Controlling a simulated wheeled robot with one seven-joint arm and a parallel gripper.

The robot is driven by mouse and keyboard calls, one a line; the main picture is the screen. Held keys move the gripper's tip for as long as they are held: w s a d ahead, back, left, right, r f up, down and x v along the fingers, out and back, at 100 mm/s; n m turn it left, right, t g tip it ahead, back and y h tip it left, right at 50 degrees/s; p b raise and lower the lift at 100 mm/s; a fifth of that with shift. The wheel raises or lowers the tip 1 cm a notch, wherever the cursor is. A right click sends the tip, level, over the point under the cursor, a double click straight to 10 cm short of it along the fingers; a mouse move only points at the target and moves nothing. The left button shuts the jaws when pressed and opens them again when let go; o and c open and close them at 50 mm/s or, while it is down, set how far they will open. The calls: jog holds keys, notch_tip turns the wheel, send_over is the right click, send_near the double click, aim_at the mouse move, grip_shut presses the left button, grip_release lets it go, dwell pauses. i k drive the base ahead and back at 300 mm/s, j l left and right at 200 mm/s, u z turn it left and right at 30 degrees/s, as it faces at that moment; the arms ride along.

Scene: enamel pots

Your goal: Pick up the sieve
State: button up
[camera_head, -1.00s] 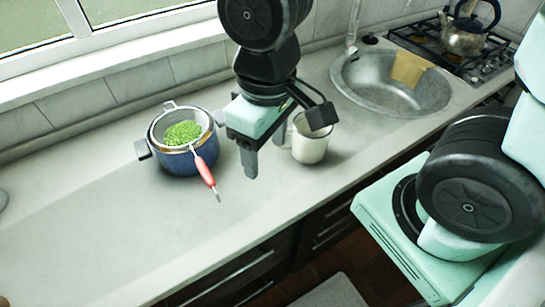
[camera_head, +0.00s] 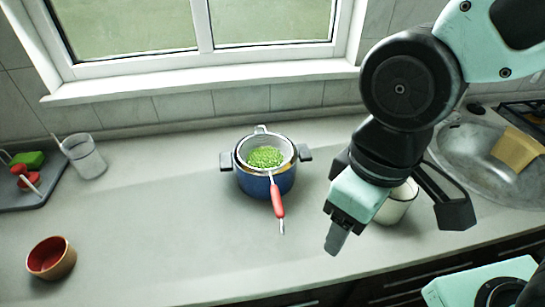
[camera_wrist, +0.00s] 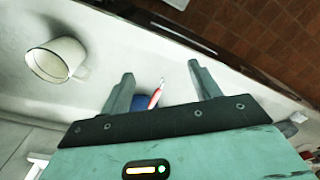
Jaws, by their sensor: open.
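The sieve (camera_head: 243,150) rests on top of a blue pot (camera_head: 262,184) in the middle of the counter, with green peas (camera_head: 265,157) in its bowl. Its red handle (camera_head: 277,202) points toward the front of the counter. In the wrist view the red handle (camera_wrist: 155,98) and a bit of the blue pot show between the fingers, and the sieve's bowl is hidden. My gripper (camera_wrist: 163,85) is open and empty. In the head view it hangs above the counter, right of the sieve and apart from it.
A white mug (camera_head: 398,204) stands behind my gripper on the right. A sink (camera_head: 470,150) lies farther right. At left are a red-brown bowl (camera_head: 51,258), a glass jar (camera_head: 85,158) and a grey tray (camera_head: 45,198). The counter left of the pot is clear.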

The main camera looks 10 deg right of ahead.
aim_at(275, 192)
jog(key=j+u, duration=0.1)
jog(key=u, duration=0.3)
jog(key=j+u, duration=0.15)
jog(key=u, duration=0.25)
jog(key=j+u, duration=0.1)
jog(key=u, duration=0.25)
jog(key=j+u, duration=0.15)
jog(key=u, duration=0.25)
jog(key=z, duration=1.45)
jog(key=k+j+z, duration=0.1)
jog(key=j, duration=1.05)
